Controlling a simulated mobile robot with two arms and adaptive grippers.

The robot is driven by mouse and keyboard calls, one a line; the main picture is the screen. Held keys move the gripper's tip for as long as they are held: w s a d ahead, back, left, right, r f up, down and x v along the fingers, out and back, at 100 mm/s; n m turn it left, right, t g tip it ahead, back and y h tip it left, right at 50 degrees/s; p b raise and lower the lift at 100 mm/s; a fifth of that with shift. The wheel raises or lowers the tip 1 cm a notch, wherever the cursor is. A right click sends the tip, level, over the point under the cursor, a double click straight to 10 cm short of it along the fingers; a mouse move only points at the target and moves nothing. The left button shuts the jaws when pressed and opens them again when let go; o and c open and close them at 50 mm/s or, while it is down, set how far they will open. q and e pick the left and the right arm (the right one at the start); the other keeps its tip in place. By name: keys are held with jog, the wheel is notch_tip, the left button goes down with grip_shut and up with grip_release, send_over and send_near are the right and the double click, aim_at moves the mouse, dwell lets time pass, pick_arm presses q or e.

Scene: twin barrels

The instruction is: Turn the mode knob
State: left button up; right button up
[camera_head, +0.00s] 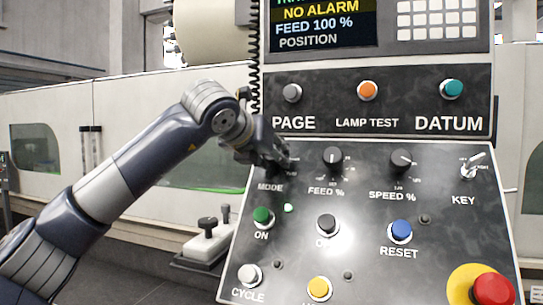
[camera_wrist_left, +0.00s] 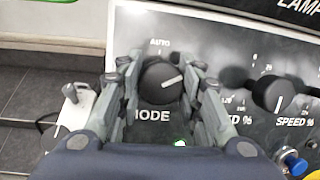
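The mode knob (camera_wrist_left: 161,82) is round and black, with a white pointer line slanting up to the right. In the left wrist view, its "AUTO" mark is above it and the partly covered "MODE" label below. My left gripper (camera_wrist_left: 163,75) has one finger on each side of the knob, close to its rim. I cannot tell whether the fingers touch it. In the head view, my left gripper (camera_head: 274,160) is at the panel just above the "MODE" label and hides most of the knob. My right gripper is not in view.
The feed knob (camera_head: 333,161) and speed knob (camera_head: 403,161) sit to the right, with a key switch (camera_head: 470,167) beyond. A green button (camera_head: 262,217) is below. A red emergency stop (camera_head: 492,289) is at lower right. A coiled cable (camera_head: 254,60) hangs above the gripper.

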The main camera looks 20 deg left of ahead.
pick_arm(q)
jog(key=shift+m, duration=0.5)
jog(key=m+h+p, duration=0.1)
jog(key=m, duration=0.2)
jog(key=shift+r+g, duration=0.2)
jog(key=shift+g, duration=0.1)
jog(key=m+g+h+p, duration=0.1)
jog(key=m+p, duration=0.3)
jog(key=m, duration=0.2)
jog(key=shift+r, duration=0.15)
jog(key=shift+m+g+h+p, duration=0.3)
jog(key=shift+m+g+p, duration=0.2)
jog(key=shift+m+p, duration=0.75)
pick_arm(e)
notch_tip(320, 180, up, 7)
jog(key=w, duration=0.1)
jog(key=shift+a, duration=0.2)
pick_arm(q)
jog(key=shift+m, duration=0.35)
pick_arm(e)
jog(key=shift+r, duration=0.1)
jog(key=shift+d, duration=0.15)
pick_arm(q)
jog(key=o, duration=1.1)
jog(key=shift+s+a, duration=0.1)
